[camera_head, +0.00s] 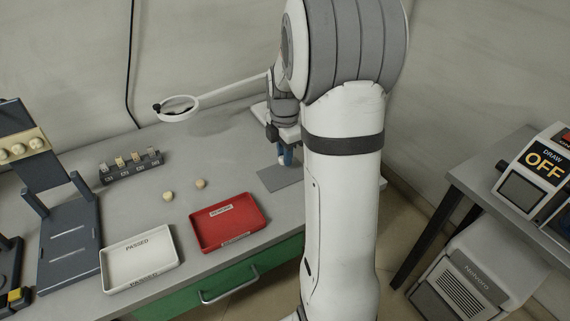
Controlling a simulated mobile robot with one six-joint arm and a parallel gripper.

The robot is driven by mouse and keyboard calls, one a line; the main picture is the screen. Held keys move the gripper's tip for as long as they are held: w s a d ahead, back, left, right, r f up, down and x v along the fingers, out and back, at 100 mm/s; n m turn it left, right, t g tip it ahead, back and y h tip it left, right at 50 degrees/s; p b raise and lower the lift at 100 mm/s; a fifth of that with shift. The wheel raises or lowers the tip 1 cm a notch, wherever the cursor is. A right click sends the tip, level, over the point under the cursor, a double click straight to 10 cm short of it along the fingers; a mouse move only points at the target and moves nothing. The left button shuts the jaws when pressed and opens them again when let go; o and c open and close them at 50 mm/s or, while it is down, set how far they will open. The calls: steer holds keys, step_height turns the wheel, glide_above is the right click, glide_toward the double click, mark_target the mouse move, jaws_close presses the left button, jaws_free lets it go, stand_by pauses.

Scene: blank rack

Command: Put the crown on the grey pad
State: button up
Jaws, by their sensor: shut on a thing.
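My gripper (286,152) points down at the back right of the bench, partly behind my own white arm. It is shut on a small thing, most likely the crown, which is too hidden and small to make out. A bit of blue shows at the fingertips. The grey pad (268,181) lies flat on the bench just below and in front of the fingers; my arm hides its right part. I cannot tell whether the fingertips or the held thing touch the pad.
Two small cream pieces (168,196) lie loose left of the pad. A red tray (229,246) and a white PASSED tray (142,281) stand in front. A numbered holder (131,172), a dark rack (70,240) and a magnifier ring (178,108) are left and behind.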

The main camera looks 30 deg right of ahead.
mark_target(285, 173)
steer(key=shift+s+f, duration=0.1)
steer(key=shift+f, duration=1.85)
steer(key=shift+f+b, duration=0.15)
steer(key=shift+b, duration=0.15)
steer(key=o, duration=0.9)
steer(key=shift+o, duration=0.2)
